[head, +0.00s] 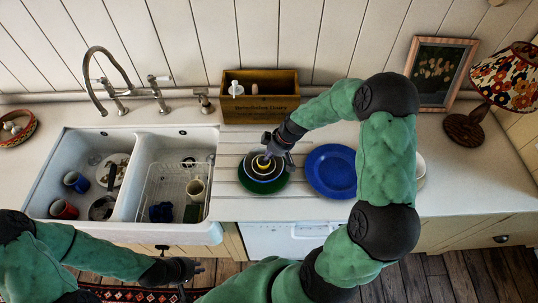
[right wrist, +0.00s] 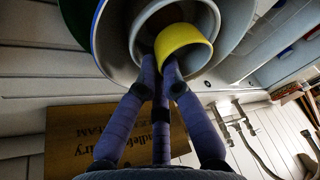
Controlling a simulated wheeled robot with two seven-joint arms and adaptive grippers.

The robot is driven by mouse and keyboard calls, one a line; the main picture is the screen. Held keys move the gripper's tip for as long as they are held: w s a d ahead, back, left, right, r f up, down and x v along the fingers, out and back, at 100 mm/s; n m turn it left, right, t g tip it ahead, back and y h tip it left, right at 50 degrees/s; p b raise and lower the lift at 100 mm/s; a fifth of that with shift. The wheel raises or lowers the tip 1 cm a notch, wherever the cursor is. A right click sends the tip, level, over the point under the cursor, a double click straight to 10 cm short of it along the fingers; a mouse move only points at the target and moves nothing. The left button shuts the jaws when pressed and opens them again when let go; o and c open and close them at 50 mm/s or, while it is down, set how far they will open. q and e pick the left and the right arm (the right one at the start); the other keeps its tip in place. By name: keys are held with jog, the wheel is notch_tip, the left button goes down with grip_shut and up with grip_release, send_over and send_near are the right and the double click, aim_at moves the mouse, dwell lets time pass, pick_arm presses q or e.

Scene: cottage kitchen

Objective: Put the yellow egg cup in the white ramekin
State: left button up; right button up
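The yellow egg cup (head: 263,162) is small in the head view, in the middle of a nested stack. In the right wrist view the egg cup (right wrist: 186,40) is within the outline of a pale round dish (right wrist: 150,27), apparently the white ramekin; whether it rests on its bottom is hidden. My right gripper (head: 271,150) reaches down to the cup. Its fingertips (right wrist: 160,68) converge closely at the cup's rim and seem to pinch its wall. My left gripper (head: 184,270) hangs low in front of the sink, empty, its opening unclear.
A larger bowl (right wrist: 107,42) and a green plate (head: 243,182) lie under the dish. A blue plate (head: 331,171) is to the right. A wooden box (head: 262,108) stands behind, a double sink (head: 125,212) to the left. My right arm hides part of the right counter.

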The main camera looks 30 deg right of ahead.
jog(key=shift+o, duration=1.3)
jog(key=shift+r+p, duration=0.5)
jog(key=shift+p, duration=0.1)
jog(key=v, duration=1.1)
jog(key=shift+s+r, duration=0.15)
jog(key=shift+r, duration=0.1)
jog(key=shift+d, duration=0.15)
